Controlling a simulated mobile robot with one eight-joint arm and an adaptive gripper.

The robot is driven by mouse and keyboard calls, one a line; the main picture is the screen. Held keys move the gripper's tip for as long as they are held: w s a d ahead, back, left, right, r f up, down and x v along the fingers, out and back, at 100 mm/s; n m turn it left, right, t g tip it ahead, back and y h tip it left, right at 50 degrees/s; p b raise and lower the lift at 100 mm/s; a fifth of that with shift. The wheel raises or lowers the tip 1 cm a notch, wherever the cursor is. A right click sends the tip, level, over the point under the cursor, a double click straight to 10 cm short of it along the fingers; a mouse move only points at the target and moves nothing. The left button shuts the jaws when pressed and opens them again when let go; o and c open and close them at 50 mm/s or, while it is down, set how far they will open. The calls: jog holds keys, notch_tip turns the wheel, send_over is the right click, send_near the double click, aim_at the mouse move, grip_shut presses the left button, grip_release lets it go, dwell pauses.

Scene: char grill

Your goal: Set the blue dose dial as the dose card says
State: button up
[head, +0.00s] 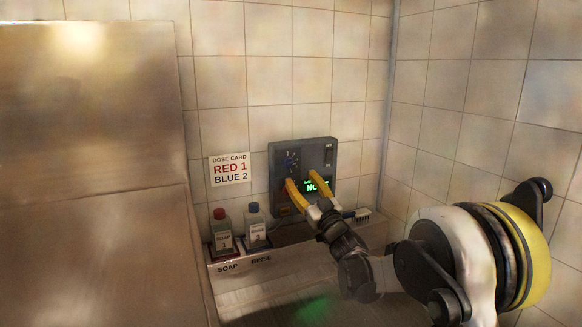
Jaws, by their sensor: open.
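The grey dosing box (324,152) is mounted on the tiled back wall. A round dial with blue (292,160) shows at its upper left; its exact setting is too small to read. A red part below it is mostly hidden by my finger. The dose card (229,169) on the wall reads RED 1, BLUE 2. My gripper (304,184) is open, its yellow fingers in front of the box's lower half, below the blue dial. I cannot tell whether they touch the box.
A red-capped soap bottle (221,232) and a blue-capped rinse bottle (255,228) stand on the ledge (290,241) left of my gripper. A brush (359,214) lies at its right. A large metal panel (90,150) fills the left; a tiled wall closes the right.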

aim_at(291, 165)
jog(key=b+x, duration=0.1)
jog(key=x, duration=0.6)
jog(key=shift+w, duration=0.25)
jog(key=shift+r, duration=0.1)
grip_shut()
